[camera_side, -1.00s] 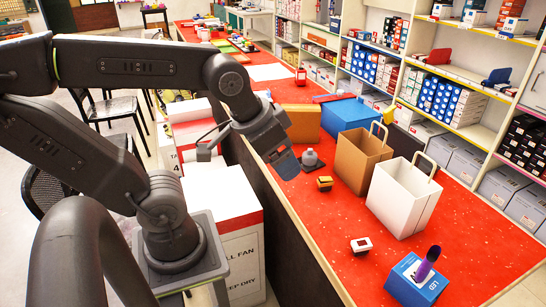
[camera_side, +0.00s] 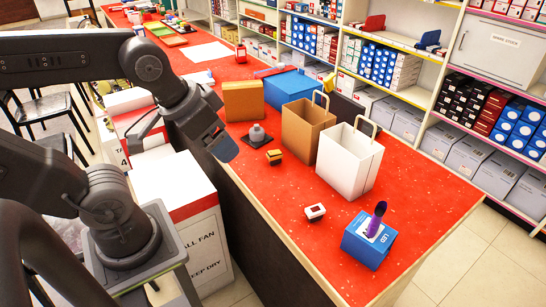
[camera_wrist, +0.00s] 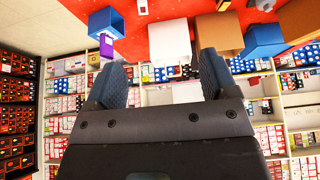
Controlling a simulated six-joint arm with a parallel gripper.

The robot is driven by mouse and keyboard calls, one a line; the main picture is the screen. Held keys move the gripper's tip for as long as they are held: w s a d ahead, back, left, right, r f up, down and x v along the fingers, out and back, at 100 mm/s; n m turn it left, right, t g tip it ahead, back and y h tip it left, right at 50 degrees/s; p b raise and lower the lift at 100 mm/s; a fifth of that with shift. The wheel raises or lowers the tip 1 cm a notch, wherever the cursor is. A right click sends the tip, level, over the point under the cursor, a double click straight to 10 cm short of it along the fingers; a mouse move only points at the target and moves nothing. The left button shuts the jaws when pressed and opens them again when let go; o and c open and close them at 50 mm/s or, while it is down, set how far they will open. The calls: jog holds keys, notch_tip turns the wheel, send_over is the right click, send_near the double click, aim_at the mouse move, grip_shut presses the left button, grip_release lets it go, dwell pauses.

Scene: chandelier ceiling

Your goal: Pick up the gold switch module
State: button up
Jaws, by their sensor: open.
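The gold switch module (camera_side: 274,157) is a small block with a gold-yellow top and a dark band. In the side view it sits on the red counter, in front of the brown paper bag. My gripper (camera_side: 222,145) is over the counter's near edge, to the left of the module and apart from it. In the wrist view my gripper (camera_wrist: 162,74) is open, with nothing between its two dark fingers.
A brown bag (camera_side: 302,131) and a white bag (camera_side: 346,160) stand behind the module. A grey knobbed object (camera_side: 257,136) is left of it. A white-and-red module (camera_side: 315,211) and a blue box (camera_side: 368,243) with a purple item are nearer. Red counter between is clear.

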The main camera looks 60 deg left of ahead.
dwell(0.8)
jog(key=n+g+y, duration=0.4)
jog(key=n+g, duration=0.1)
jog(key=n, duration=1.1)
send_over(276, 155)
jog(key=d, duration=0.5)
notch_tip(276, 155, down, 14)
jog(key=x, duration=0.8)
jog(key=shift+s+a, duration=0.2)
jog(key=shift+x, duration=3.05)
jog(key=shift+s+a+y, duration=0.1)
jog(key=shift+a+y, duration=0.05)
jog(key=shift+y, duration=0.15)
